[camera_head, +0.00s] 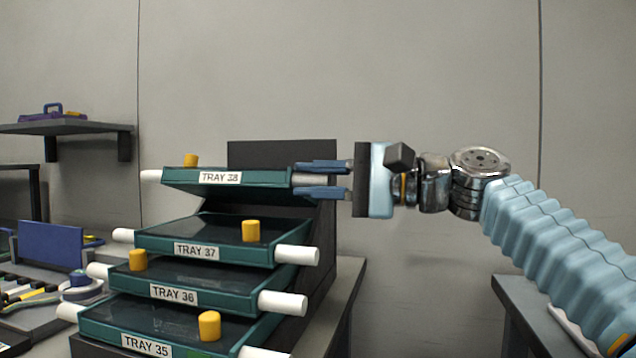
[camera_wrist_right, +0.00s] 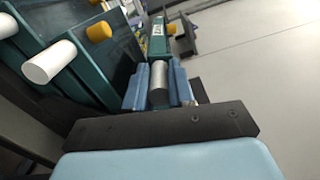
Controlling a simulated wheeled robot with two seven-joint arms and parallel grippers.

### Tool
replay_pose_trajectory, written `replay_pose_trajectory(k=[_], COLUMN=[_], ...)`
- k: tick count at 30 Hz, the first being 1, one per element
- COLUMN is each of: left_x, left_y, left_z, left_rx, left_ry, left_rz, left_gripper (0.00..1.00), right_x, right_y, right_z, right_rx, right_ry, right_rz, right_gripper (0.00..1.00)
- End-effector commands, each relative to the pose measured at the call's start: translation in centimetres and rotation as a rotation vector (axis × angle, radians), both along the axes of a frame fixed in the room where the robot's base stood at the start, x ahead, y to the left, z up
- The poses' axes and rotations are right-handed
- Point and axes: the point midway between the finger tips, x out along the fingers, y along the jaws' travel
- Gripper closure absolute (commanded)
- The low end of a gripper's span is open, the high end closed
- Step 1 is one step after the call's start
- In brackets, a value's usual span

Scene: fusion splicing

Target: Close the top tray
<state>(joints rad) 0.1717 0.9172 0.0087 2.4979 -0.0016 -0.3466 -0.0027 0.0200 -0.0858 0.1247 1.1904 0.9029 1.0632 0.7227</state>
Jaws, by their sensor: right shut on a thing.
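The top tray, labelled TRAY 38 (camera_head: 255,180), is a thin green tray at the top of a stack. It is tilted up, with a dark gap between it and TRAY 37 (camera_head: 238,231) below. My right gripper (camera_head: 310,180) is at its right end, its two blue fingers above and below the white handle peg. In the right wrist view my right gripper (camera_wrist_right: 159,88) is shut on that white peg (camera_wrist_right: 159,75). A yellow knob (camera_head: 190,159) stands on the top tray's left side. My left gripper is not in view.
TRAY 36 (camera_head: 200,286) and TRAY 35 (camera_head: 140,338) lie lower in the stack, with white pegs jutting out at their sides. A dark panel (camera_head: 275,152) stands behind the stack. A tool bench with a blue box (camera_head: 52,245) is at left. The wall area above is clear.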

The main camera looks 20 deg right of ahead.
Motion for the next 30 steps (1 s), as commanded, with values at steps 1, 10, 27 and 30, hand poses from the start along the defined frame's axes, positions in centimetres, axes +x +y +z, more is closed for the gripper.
replay_pose_trajectory(k=[1,10,27,30], left_x=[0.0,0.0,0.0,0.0], left_y=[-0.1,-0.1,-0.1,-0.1], left_z=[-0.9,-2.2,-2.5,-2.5], left_rx=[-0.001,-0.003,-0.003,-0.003], left_ry=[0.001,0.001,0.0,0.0], left_rz=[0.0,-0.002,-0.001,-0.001], left_gripper=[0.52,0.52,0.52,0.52], right_x=[-0.1,-0.4,-0.4,-0.4], right_y=[0.1,0.3,0.3,0.3], right_z=[-0.9,-2.7,-3.1,-3.1], right_rx=[0.002,0.003,0.004,0.004], right_ry=[0.002,0.006,0.008,0.008], right_rz=[0.0,-0.001,-0.001,-0.001], right_gripper=[1.0,1.0,1.0,0.69])
